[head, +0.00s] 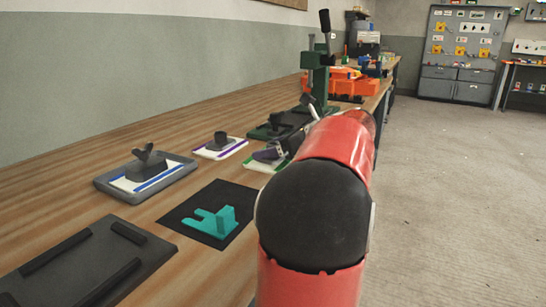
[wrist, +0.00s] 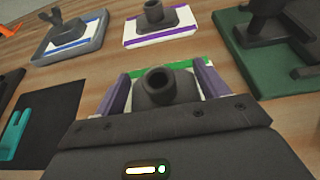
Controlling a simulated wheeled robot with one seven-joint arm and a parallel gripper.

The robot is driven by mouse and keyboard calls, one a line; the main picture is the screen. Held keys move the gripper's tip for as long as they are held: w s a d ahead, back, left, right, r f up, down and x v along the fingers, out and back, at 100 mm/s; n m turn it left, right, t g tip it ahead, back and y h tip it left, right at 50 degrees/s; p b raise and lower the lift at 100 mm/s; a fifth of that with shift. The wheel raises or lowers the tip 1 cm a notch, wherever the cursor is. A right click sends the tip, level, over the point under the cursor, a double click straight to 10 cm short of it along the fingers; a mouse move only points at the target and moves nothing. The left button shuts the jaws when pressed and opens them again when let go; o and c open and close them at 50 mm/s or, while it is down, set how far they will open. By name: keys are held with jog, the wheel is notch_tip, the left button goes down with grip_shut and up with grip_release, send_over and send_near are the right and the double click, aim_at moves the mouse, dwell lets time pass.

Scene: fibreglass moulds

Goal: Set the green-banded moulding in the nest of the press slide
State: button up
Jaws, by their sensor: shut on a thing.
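The green-banded moulding is a dark grey piece with an upright round tube (wrist: 158,82), above a white plate with a green edge band (wrist: 195,64). In the head view the white and green plate (head: 254,164) shows beside my arm. My gripper (wrist: 165,92) is shut on the dark piece, its purple fingers on either side. In the head view my gripper (head: 272,154) is partly hidden by my arm. I cannot tell whether the piece is clear of the table. The green press (head: 318,78) stands beyond, with a dark slide on its green base (wrist: 262,66); its nest is not clear.
A purple-banded plate with a tubed piece (head: 220,145) and a blue-banded one in a grey tray (head: 145,173) lie to the left. A teal forked part (head: 212,221) lies on a black mat. A dark railed plate (head: 85,262) is nearest. Bare wood lies between them.

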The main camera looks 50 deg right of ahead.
notch_tip(320, 180, up, 10)
jog(key=shift+f+p, duration=0.1)
jog(key=shift+p, duration=0.6)
jog(key=shift+c, duration=0.4)
jog(key=shift+s, duration=0.1)
